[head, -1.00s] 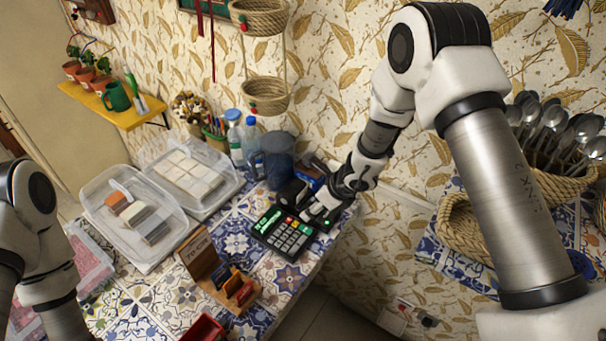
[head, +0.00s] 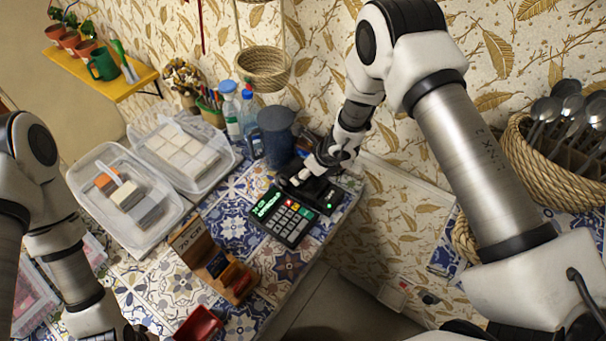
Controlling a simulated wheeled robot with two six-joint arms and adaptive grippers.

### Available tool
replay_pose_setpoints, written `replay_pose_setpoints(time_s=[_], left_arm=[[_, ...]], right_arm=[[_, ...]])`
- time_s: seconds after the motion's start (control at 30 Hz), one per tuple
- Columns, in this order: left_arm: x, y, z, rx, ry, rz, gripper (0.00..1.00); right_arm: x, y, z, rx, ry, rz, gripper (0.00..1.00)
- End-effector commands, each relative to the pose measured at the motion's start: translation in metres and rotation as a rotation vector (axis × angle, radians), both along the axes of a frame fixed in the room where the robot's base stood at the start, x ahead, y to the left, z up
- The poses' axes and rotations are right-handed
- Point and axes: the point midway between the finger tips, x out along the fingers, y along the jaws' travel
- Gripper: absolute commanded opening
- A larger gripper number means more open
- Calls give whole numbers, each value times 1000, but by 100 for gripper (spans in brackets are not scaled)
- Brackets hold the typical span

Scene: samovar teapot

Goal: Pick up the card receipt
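The card terminal (head: 284,218), black with a lit green display and a keypad, lies near the counter's right edge. A low black device (head: 325,194) with a small green light sits just behind it. My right gripper (head: 303,179) is low over this device, behind the terminal. Its fingers are small and dark against the device, so I cannot tell whether they are open or shut. I cannot make out a card receipt; it may be hidden by the gripper. My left arm comes in at the left, with its fingers outside the picture.
A blue-grey jug (head: 276,136) and bottles (head: 230,106) stand close behind the gripper. Two clear plastic boxes (head: 168,212) (head: 228,166) are at the left. A wooden card holder (head: 233,286) and a red container (head: 200,326) stand in front. The patterned counter (head: 226,232) is bare between them.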

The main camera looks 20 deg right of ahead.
Motion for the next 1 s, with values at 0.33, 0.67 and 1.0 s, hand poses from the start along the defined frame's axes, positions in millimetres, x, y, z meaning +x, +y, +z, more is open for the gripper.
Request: replay_pose_setpoints(time_s=[0.33, 0.67, 1.0], left_arm=[[0, 0, 0, 0, 0, 0, 44], [0, 0, 1, 0, 0, 0, 44], [0, 0, 43, 0, 0, 0, 44]], right_arm=[[1, 1, -2, 0, -1, -1, 48], [1, 1, 0, 0, -1, -1, 47], [2, 1, 74, 1, -2, 0, 47]])
